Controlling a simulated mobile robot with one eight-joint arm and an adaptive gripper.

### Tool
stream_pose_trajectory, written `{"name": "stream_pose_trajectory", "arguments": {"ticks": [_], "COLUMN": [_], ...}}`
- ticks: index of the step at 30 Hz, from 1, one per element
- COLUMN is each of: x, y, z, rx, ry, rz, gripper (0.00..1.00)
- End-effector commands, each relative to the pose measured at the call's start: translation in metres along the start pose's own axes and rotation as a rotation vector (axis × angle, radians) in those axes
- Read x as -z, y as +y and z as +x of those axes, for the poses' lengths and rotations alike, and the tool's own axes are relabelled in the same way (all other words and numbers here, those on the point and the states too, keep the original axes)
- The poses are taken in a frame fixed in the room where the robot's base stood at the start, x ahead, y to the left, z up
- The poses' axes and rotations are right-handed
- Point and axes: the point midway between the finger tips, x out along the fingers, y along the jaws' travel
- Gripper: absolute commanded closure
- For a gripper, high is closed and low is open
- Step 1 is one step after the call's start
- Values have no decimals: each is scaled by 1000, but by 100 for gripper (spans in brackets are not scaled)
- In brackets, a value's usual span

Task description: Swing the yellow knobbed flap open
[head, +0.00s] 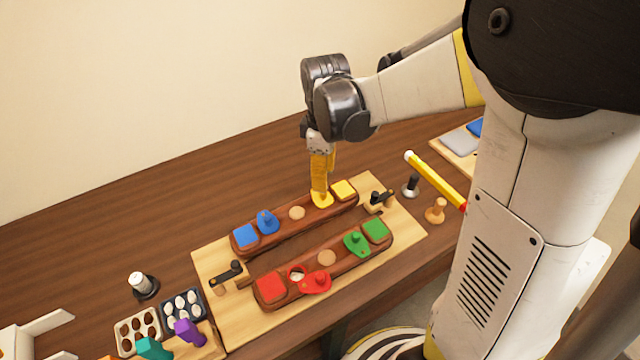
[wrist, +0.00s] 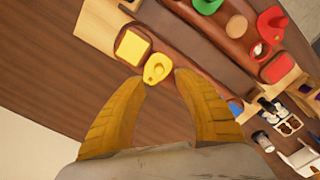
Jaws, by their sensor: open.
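The yellow knobbed flap (head: 322,201) lies on the far brown wooden bar, beside a yellow square (head: 344,189). In the wrist view the flap (wrist: 155,74) shows with its small round knob, and no hole is visible beside it. My gripper (head: 322,187) points down over the flap. In the wrist view my gripper (wrist: 160,77) is open and empty, with one fingertip on each side of the flap. Whether the fingertips touch it, I cannot tell. My fingers hide part of the flap in the head view.
The bar also carries a blue flap (head: 267,222). The near bar holds a green flap (head: 357,243) and a red flap (head: 317,283) turned aside from a pale hole. Black-handled clamps (head: 378,198) stand at the board's ends. A yellow rod (head: 436,181) is right of my gripper.

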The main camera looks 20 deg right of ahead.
Motion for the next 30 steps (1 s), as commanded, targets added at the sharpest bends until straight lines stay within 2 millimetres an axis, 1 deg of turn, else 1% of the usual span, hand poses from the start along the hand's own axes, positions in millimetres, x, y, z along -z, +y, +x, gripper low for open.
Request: {"name": "stream_pose_trajectory", "arguments": {"ticks": [1, 3, 6, 9, 12, 15, 22, 23, 24, 26, 27, 30], "x": [0, 0, 0, 0, 0, 0, 0, 0, 0, 0, 0, 0], "y": [0, 0, 0, 0, 0, 0, 0, 0, 0, 0, 0, 0], "z": [15, 29, 47, 60, 67, 70, 70, 70, 70, 70, 70, 70], "rx": [0, -1, -1, -1, -1, -1, -1, -1, -1, -1, -1, -1], "ry": [0, 0, 1, 1, 1, 1, 1, 1, 1, 1, 1, 1], "rz": [0, 1, 1, 2, 2, 2, 2, 2, 2, 2, 2, 2], "gripper": [62, 62, 62, 62, 62, 62, 62, 66, 78, 97, 100, 100]}}
